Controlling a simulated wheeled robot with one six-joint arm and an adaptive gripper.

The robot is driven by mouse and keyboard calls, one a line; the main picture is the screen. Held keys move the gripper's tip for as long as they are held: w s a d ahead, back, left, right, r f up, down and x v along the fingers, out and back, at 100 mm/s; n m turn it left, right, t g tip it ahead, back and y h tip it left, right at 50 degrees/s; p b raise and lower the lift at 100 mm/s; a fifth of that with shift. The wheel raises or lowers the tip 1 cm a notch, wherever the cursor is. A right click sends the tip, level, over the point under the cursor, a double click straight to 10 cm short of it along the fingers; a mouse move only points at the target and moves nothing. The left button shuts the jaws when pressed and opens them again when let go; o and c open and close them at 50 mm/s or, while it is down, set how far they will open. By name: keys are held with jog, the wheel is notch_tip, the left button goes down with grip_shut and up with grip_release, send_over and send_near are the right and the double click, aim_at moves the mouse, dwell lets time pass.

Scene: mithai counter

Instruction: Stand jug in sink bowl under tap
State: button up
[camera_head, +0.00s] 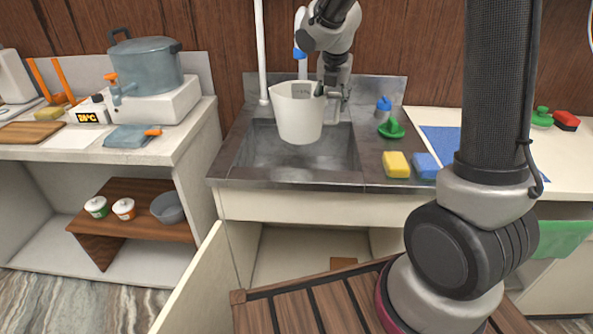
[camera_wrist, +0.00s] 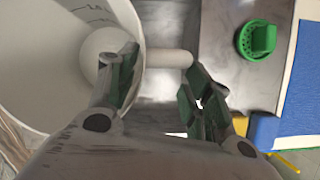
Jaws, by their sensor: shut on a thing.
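The jug (camera_head: 298,115) is a white, upright vessel held above the sink bowl (camera_head: 268,150) in the head view. In the wrist view the jug (camera_wrist: 66,60) fills the left side, with dark marks on its inner wall. My gripper (camera_head: 336,92) is at the jug's right side. In the wrist view its fingers (camera_wrist: 160,75) close around the jug's white handle. The tap is hard to make out; a white upright pipe (camera_head: 261,50) stands behind the jug, and my arm and the jug hide part of that area.
A yellow sponge (camera_head: 396,164), a blue sponge (camera_head: 425,166), a green scrubber (camera_head: 391,128) and a small blue-topped bottle (camera_head: 383,108) stand right of the bowl. A steel pot (camera_head: 150,68) stands on the left counter. A cabinet door (camera_head: 197,285) hangs open below the sink.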

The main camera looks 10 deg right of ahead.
aim_at(330, 122)
jog(key=f, duration=0.4)
jog(key=w+f, duration=0.1)
jog(key=f, duration=0.1)
jog(key=shift+f, duration=0.4)
notch_tip(330, 122, down, 10)
dwell(0.6)
jog(key=shift+s+f, duration=0.1)
jog(key=shift+f, duration=0.05)
jog(key=o, duration=1.5)
jog(key=shift+f, duration=0.1)
